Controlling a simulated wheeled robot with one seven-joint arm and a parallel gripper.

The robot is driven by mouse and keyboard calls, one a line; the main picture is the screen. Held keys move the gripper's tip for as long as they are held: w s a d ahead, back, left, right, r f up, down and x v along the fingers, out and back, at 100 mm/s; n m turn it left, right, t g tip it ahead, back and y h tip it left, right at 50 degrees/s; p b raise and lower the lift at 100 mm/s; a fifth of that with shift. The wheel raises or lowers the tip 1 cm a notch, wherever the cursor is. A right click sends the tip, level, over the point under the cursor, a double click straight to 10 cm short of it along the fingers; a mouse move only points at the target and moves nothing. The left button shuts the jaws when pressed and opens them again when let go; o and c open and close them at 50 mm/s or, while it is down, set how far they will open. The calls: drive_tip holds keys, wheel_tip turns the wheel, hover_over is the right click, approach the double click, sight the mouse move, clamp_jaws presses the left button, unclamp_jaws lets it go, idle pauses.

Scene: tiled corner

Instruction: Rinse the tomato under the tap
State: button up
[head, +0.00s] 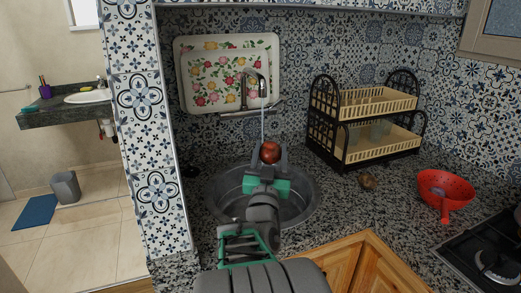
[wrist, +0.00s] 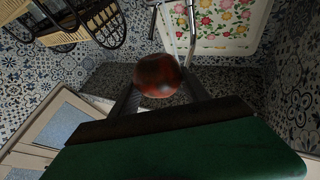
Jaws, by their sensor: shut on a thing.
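The red tomato (head: 270,152) is between the fingers of my gripper (head: 269,160), above the round metal sink (head: 224,190). The tap (head: 262,84) is a curved metal spout on the wall side. A thin pale stream of water (head: 262,122) runs from the spout down towards the tomato. In the wrist view the tomato (wrist: 158,75) sits between the two fingertips of my gripper (wrist: 160,82), and the tap shows behind it. My arm hides part of the sink.
A black and cream dish rack (head: 365,130) stands right of the sink. A flowered tray (head: 210,75) leans on the tiled wall. A tiled pillar (head: 150,120) is at left.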

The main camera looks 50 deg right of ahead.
drive_tip(key=w+d+f, duration=0.2)
drive_tip(key=w+d, duration=0.8)
drive_tip(key=shift+w+p, duration=0.2)
drive_tip(key=shift+p, duration=0.2)
drive_tip(key=shift+d, duration=0.1)
